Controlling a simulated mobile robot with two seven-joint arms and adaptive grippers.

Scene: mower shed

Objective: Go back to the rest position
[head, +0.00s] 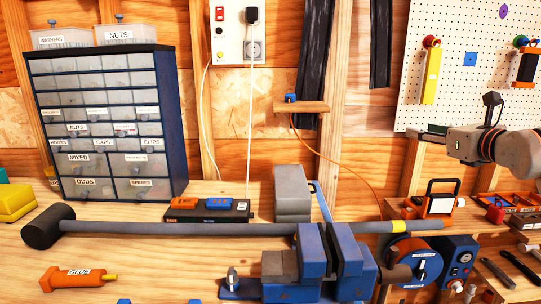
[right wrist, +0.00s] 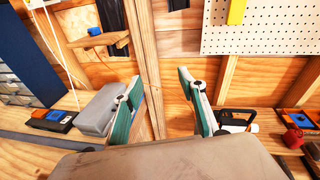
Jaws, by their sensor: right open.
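My right gripper (head: 424,132) comes in from the right edge of the head view, raised in front of the pegboard's lower edge and above the right part of the bench. In the right wrist view its two green-edged fingers (right wrist: 162,88) stand wide apart with nothing between them. Wooden wall and a stud show through the gap. My left gripper is not in the head view.
A blue vise (head: 345,255) stands at the bench front with a long grey shaft (head: 200,228) across it, ending in a dark mallet head (head: 48,227). A drawer cabinet (head: 110,120) stands left. A small shelf (head: 302,107) and pegboard (head: 465,95) hang behind.

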